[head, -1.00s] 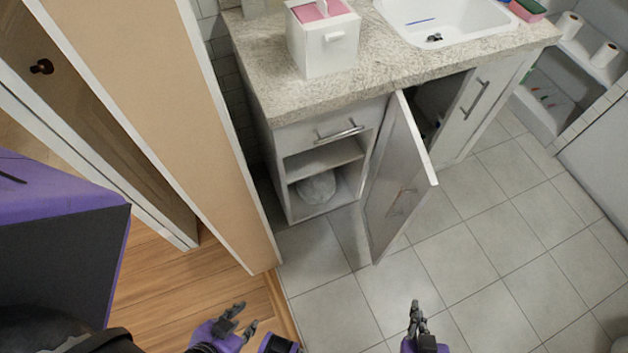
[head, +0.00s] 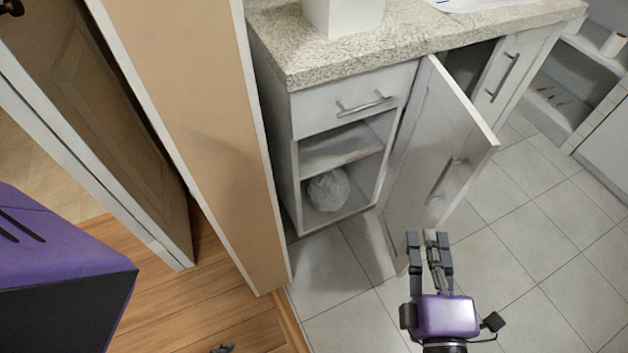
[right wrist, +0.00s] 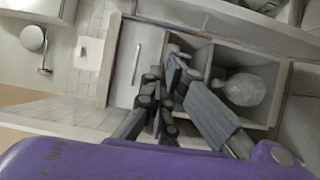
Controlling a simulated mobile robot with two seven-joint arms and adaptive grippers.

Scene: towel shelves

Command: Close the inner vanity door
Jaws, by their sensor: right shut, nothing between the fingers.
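The inner vanity door (head: 440,145) is a white panel standing open, swung out from the cabinet towards me. Its bar handle (head: 440,180) is on the face turned towards the open shelves. My right gripper (head: 425,240) is shut and empty, just below and in front of the door's lower part in the head view; I cannot tell whether it touches. In the right wrist view the gripper (right wrist: 165,95) shows in front of the drawer and open shelves. Only a dark tip of my left gripper (head: 222,348) shows at the bottom edge, so its state is unclear.
The vanity has a stone counter (head: 330,55), a shut drawer (head: 345,100) and open shelves with a round, clear-wrapped item (head: 328,190). The other vanity door (head: 510,70) appears shut. A door-frame wall (head: 195,120) stands left. Tiled floor (head: 560,260) is clear at right.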

